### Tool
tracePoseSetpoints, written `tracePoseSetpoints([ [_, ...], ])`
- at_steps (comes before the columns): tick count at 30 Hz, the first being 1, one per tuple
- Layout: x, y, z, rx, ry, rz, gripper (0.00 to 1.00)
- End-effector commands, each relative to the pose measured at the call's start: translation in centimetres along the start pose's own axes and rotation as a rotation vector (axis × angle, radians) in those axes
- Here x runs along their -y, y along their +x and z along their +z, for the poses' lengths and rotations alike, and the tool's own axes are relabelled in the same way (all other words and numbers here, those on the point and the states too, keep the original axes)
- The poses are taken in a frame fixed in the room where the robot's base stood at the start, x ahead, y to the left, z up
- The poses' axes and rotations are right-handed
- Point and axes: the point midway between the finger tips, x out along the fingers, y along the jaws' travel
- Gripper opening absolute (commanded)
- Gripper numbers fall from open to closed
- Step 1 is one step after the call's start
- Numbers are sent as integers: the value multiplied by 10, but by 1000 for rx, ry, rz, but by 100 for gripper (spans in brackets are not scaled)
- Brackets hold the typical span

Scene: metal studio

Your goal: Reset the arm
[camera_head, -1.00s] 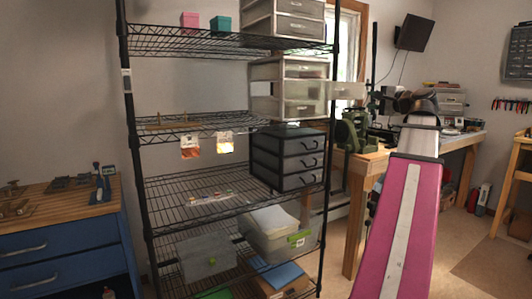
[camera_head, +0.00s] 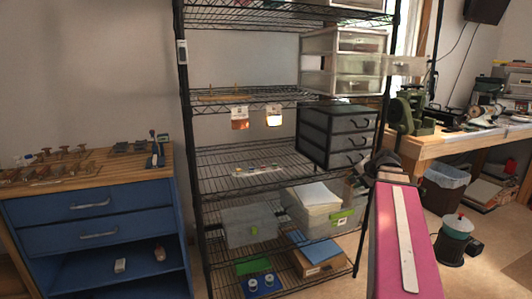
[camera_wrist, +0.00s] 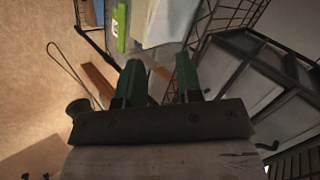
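My pink arm (camera_head: 408,240) rises from the lower right of the head view, with a white strip along it. Its dark far end (camera_head: 382,162) is in front of the right side of the wire shelf, and the fingers cannot be made out there. In the wrist view my gripper (camera_wrist: 159,78) shows two green fingers, spread apart with nothing between them. Beyond them are a grey bin with a green clip (camera_wrist: 122,28) and a black drawer unit (camera_wrist: 240,75).
A black wire shelf (camera_head: 240,181) holds drawer units, bins and small parts. A clear drawer (camera_head: 408,65) sticks out to the right. A blue cabinet (camera_head: 95,211) stands left, a wooden workbench (camera_head: 450,147) right. A green-grey pot (camera_head: 455,238) stands on the floor.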

Motion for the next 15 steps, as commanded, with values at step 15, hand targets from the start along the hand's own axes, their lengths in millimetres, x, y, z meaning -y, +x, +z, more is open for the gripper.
tracePoseSetpoints([
  [15, -93, 143, 165, 283, -406, 409, 33],
])
